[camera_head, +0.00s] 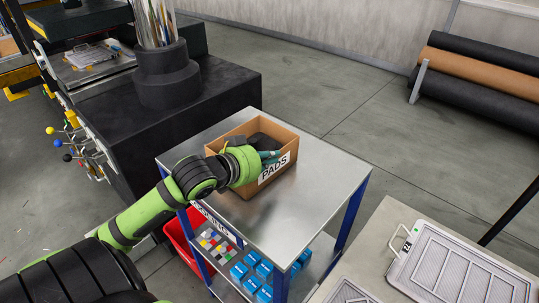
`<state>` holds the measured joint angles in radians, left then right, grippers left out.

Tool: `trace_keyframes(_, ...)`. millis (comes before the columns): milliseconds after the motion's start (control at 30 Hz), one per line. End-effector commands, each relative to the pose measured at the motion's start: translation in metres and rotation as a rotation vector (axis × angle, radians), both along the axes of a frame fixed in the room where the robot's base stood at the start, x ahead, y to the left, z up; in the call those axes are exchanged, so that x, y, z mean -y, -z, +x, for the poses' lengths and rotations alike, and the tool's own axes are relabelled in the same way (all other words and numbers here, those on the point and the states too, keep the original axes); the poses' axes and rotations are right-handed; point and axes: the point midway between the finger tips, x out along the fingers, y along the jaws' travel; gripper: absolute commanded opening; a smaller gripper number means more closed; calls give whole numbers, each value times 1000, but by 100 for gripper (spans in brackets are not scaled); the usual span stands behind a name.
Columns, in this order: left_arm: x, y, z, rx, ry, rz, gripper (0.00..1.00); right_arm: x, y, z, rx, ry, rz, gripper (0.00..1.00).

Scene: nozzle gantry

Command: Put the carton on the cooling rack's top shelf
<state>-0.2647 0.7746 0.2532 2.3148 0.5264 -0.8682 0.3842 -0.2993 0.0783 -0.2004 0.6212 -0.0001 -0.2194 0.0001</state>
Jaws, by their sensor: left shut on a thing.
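An open brown carton (283,180) marked "PADS" sits on the steel top of a blue-legged cart (308,207). Dark pads (270,141) lie inside it. My left arm comes in from the left over the cart, and its green wrist covers the carton's near left side. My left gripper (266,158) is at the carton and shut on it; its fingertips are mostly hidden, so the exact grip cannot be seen. No cooling rack can be made out for certain. My right gripper is not in view.
The cart's lower shelf holds several blue boxes (264,269) and small coloured pieces. A red bin (184,241) stands beside it. A black machine (190,100) is at the left. A pale table (373,246) with a framed panel (463,270) is at the lower right. Rolls (480,75) lie behind.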

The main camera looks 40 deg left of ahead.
Motion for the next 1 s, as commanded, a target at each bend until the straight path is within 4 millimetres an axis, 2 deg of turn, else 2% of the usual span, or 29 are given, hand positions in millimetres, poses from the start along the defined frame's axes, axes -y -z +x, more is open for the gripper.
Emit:
trace_keyframes(367,0,3,1,7,1,5,0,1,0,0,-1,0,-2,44)
trace_keyframes(433,0,5,0,1,1,2,28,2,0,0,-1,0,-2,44)
trace_keyframes(467,0,5,0,1,1,2,32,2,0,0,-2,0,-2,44)
trace_keyframes(867,0,2,0,2,1,2,32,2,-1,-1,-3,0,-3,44)
trace_keyframes(1000,0,-3,2,1,2,1,32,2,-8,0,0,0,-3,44)
